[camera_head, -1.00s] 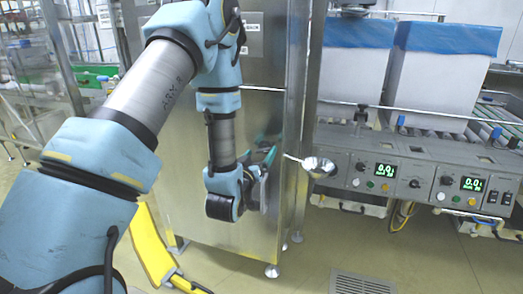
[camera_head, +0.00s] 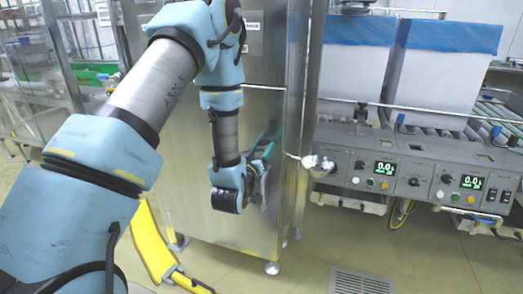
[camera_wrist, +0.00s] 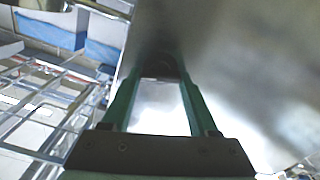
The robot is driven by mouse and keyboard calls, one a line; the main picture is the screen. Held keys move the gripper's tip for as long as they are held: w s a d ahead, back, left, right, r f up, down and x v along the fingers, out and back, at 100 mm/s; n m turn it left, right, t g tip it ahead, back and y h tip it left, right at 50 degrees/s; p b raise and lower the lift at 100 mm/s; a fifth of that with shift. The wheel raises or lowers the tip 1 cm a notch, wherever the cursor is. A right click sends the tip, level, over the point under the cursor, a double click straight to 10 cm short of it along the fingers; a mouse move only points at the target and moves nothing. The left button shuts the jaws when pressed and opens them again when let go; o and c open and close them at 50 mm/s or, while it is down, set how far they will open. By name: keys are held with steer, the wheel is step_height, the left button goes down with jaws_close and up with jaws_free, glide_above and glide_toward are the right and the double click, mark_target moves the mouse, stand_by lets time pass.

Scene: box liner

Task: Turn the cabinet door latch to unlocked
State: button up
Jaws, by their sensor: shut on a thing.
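The tall steel cabinet (camera_head: 190,130) stands in the middle of the head view. My gripper (camera_head: 270,148), with green fingers, is low against the cabinet's front, close to its right edge. In the wrist view my gripper (camera_wrist: 162,72) points along the steel surface. Its two fingers close in on a small dark piece (camera_wrist: 160,58), which seems to be the latch. The piece is blurred and shaded, so I cannot tell which way the latch is turned. In the head view the fingers and wrist hide the latch.
A shiny rounded metal piece (camera_head: 318,164) on a thin rod sticks out just right of the cabinet edge. A control panel (camera_head: 420,175) with displays and white bins (camera_head: 443,85) stand to the right.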

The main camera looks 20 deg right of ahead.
steer(key=c, duration=0.5)
steer(key=m+b, duration=0.2)
steer(key=shift+f+b, duration=0.2)
steer(key=shift+b, duration=0.1)
steer(key=shift+r+m+b, duration=0.2)
steer(key=shift+m+b, duration=0.35)
steer(key=shift+m, duration=0.35)
steer(key=o, duration=1.4)
steer(key=shift+c, duration=0.2)
steer(key=shift+s, duration=0.1)
steer(key=p+v, duration=0.6)
steer(key=v, duration=0.4)
steer(key=shift+s+a, duration=0.2)
steer(key=shift+s, duration=0.05)
